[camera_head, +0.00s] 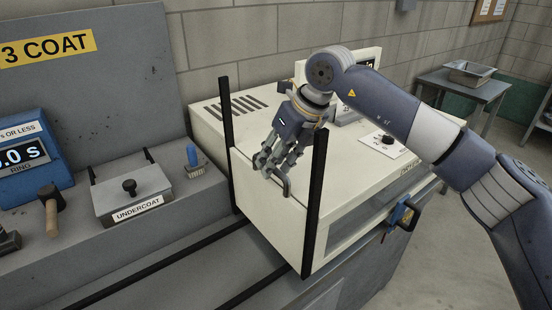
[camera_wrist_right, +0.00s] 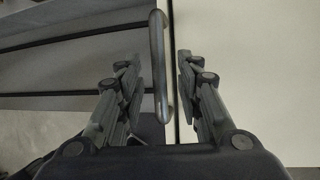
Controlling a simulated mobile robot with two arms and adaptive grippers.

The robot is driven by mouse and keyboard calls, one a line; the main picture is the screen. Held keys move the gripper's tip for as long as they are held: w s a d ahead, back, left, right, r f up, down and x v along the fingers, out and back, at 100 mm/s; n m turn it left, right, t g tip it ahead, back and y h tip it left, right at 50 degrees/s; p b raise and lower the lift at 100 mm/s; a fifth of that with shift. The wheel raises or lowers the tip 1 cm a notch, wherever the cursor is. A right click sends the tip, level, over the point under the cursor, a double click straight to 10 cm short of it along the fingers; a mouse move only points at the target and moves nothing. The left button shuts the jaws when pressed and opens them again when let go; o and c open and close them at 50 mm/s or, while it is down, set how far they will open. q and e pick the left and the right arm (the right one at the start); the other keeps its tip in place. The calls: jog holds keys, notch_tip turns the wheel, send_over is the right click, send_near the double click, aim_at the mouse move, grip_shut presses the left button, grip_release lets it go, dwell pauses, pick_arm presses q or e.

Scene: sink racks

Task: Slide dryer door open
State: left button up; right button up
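The dryer (camera_head: 370,190) is a cream box on the grey bench. Its door (camera_head: 275,222) is a cream panel on the left-facing side, between two upright black rails (camera_head: 314,205). My right gripper (camera_head: 275,180) is over the top edge of the door, fingers pointing down. In the right wrist view, a curved metal handle (camera_wrist_right: 158,70) lies between the two spread fingers of the right gripper (camera_wrist_right: 160,88), with gaps showing on both sides. In the head view the fingers partly hide the handle. My left gripper is not in view.
Left of the dryer are an undercoat box (camera_head: 132,192), a blue-handled brush (camera_head: 196,162), a wooden-handled tool (camera_head: 50,208) and a blue timer (camera_head: 30,160). A white card with a black knob (camera_head: 388,140) lies on the dryer top. Dark rails (camera_head: 160,265) run along the bench.

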grip_shut()
notch_tip(320, 180, up, 19)
jog(key=p, duration=0.8)
jog(key=shift+f+p, duration=0.15)
jog(key=shift+p, duration=0.2)
grip_release()
jog(key=v, duration=1.2)
jog(key=shift+f, duration=0.1)
